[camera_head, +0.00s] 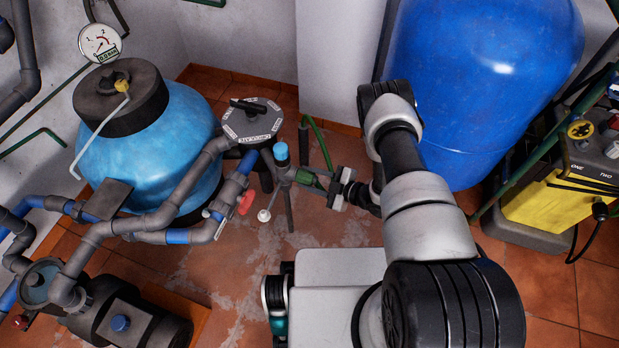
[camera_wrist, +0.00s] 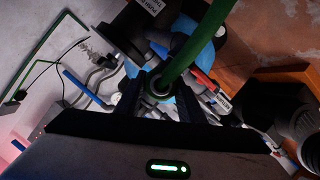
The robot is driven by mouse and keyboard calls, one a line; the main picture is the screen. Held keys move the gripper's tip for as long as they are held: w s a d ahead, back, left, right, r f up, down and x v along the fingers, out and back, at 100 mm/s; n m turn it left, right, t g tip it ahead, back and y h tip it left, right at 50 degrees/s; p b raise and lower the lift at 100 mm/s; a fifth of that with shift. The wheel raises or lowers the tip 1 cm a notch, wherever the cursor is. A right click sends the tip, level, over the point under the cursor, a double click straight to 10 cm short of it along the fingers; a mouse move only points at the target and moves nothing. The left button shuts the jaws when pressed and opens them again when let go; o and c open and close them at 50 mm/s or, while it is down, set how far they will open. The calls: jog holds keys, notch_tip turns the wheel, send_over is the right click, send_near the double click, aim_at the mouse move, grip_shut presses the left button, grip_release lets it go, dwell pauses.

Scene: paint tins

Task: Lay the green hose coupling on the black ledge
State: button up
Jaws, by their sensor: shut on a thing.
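My gripper (camera_head: 335,187) is shut on a green tubular piece, which I take as the green hose coupling (camera_head: 308,179). In the head view it is small and partly covered by my gripper. In the wrist view my gripper (camera_wrist: 163,103) has its two dark fingers at the near end of the green coupling (camera_wrist: 190,52), which has a round open mouth. The coupling stretches away toward the top edge of the picture. It is held above the floor, close to the upright grey pipe with a blue cap (camera_head: 281,152). I cannot identify the black ledge with certainty.
A light-blue filter tank (camera_head: 165,135) with grey pipes and a red-handled valve (camera_head: 246,202) stands left. A big blue tank (camera_head: 480,75) stands behind my arm. A pump (camera_head: 120,315) is lower left, a yellow-black unit (camera_head: 555,200) right. Some tiled floor is bare.

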jog(key=shift+c, duration=1)
jog(key=shift+s+d, duration=0.35)
jog(key=shift+d, duration=0.6)
jog(key=shift+s+d, duration=0.3)
jog(key=shift+d, duration=0.6)
jog(key=shift+s+d, duration=0.25)
jog(key=shift+d, duration=0.35)
jog(key=shift+s+d, duration=0.2)
jog(key=shift+d, duration=0.45)
jog(key=shift+s+d, duration=0.25)
jog(key=shift+d, duration=0.35)
